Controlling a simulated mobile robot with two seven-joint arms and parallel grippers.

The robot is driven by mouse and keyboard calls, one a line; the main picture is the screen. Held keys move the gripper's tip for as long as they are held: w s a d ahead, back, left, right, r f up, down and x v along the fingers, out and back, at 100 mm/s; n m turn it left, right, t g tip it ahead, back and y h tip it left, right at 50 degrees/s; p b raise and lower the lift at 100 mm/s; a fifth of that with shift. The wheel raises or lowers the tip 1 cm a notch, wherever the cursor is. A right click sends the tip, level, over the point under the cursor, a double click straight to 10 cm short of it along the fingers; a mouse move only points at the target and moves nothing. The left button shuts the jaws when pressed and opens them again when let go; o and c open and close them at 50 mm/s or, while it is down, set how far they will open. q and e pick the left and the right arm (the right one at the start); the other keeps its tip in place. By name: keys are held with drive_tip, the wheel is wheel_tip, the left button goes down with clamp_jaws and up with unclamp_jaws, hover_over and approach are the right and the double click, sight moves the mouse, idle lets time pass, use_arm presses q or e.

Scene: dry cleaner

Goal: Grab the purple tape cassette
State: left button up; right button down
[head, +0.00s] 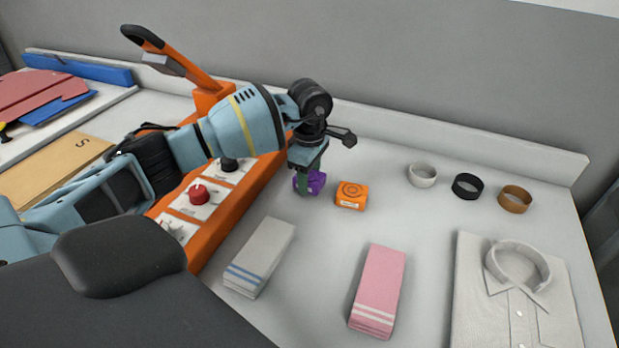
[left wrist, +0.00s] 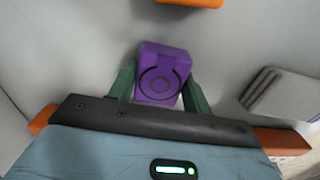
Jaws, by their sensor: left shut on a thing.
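The purple tape cassette (head: 316,183) is on the white counter, left of an orange cassette (head: 351,195). My left gripper (head: 306,182) points down over it, and its fingers are shut on its sides. In the left wrist view the purple cassette (left wrist: 161,75) shows a ring mark on its face and sits between the two green fingers (left wrist: 162,88). I cannot tell whether the cassette touches the counter. My right gripper is not in view.
An orange machine (head: 229,207) with red and black knobs stands at left. A white folded towel (head: 260,256), a pink one (head: 379,285) and a folded shirt (head: 510,295) lie in front. White (head: 422,175), black (head: 467,187) and brown (head: 514,199) rings stand at right.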

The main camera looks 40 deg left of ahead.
sight(310, 175)
use_arm(q)
wheel_tip(310, 175, up, 10)
drive_tip(key=shift+f, duration=0.1)
idle(0.4)
